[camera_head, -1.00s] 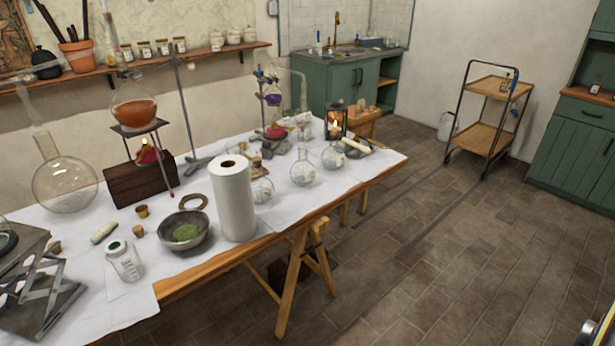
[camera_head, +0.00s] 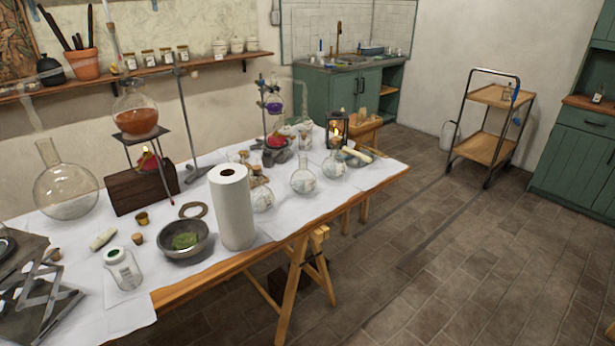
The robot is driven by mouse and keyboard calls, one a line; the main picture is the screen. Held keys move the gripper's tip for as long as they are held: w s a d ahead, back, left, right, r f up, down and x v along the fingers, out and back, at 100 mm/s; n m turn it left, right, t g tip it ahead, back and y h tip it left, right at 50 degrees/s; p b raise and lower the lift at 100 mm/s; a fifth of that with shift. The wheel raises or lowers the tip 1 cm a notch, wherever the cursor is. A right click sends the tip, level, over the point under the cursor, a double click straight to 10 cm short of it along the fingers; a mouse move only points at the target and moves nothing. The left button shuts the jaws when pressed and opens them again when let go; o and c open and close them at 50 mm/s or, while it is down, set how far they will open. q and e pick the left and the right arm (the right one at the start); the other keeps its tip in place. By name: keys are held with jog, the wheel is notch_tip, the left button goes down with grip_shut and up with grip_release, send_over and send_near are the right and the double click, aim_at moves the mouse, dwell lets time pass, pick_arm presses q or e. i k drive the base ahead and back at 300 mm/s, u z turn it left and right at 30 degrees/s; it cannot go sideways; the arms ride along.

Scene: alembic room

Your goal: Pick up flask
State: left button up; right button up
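Several flasks stand on the white-covered table (camera_head: 215,268). A large clear round-bottomed flask (camera_head: 66,192) is at the left. A round flask with orange liquid (camera_head: 136,120) sits on a tripod stand. A small flask with purple liquid (camera_head: 273,104) is held at a retort stand. Small clear flasks stand near the front right edge: one (camera_head: 303,181) in the middle, one (camera_head: 334,166) to its right, and one (camera_head: 262,199) partly hidden behind the paper roll. Which flask is meant, I cannot tell. Neither gripper shows.
A paper towel roll (camera_head: 232,208), a metal bowl with green matter (camera_head: 184,240) and a jar (camera_head: 122,270) stand along the front edge. A lit lantern (camera_head: 337,130) is at the far end. A trolley (camera_head: 487,148) stands beyond open floor (camera_head: 450,250).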

aim_at(302, 182)
jog(key=z, duration=0.35)
jog(key=i, duration=0.35)
jog(key=z, duration=1)
jog(key=i, duration=1.3)
jog(key=u, duration=0.7)
jog(key=i, duration=0.85)
jog(key=u, duration=0.9)
